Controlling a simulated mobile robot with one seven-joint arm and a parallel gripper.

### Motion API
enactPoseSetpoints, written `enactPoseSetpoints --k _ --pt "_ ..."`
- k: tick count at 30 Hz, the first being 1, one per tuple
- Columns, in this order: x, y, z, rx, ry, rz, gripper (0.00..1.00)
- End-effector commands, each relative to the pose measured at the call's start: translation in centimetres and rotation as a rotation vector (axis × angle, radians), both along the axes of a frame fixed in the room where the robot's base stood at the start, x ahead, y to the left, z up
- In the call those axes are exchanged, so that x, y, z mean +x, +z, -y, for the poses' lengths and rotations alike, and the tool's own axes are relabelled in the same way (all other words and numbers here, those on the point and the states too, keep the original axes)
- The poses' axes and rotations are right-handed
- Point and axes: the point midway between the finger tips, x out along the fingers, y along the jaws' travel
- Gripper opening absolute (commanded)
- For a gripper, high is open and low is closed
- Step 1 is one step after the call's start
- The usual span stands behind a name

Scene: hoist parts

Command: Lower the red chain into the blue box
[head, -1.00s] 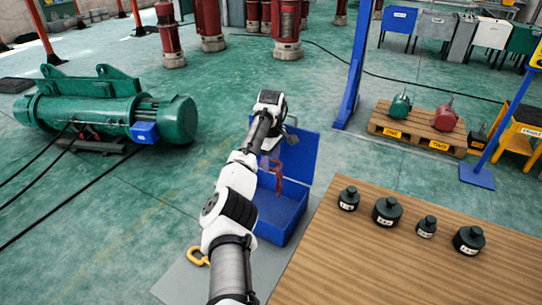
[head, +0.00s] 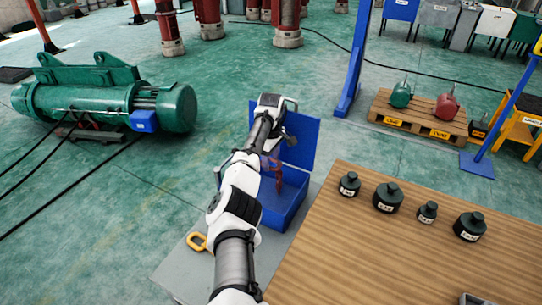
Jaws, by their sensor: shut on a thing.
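The blue box (head: 276,217) stands open on a grey plate beside the wooden table, its blue lid (head: 304,152) raised at the back. The red chain (head: 279,181) hangs from my gripper (head: 270,160) in front of the lid and over the box opening. Its lower end appears at or inside the opening; I cannot tell whether it touches the floor of the box. My gripper is shut on the chain, and its fingers are small and partly hidden by my arm.
A wooden table (head: 400,250) with several dark weights (head: 388,197) stands close on the right. A yellow hook or ring (head: 197,242) lies on the grey plate (head: 180,270) at left. A green hoist motor (head: 100,105) is further left. Open green floor lies between.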

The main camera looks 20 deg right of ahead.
Motion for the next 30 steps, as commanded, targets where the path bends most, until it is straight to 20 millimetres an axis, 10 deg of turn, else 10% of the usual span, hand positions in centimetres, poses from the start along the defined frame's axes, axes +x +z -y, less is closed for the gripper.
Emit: enactPoseSetpoints --k 29,30 --pt "0.0 -3.9 0.0 0.000 0.000 0.001 0.00" --pt "0.0 -3.9 0.0 0.000 0.000 0.001 0.55"
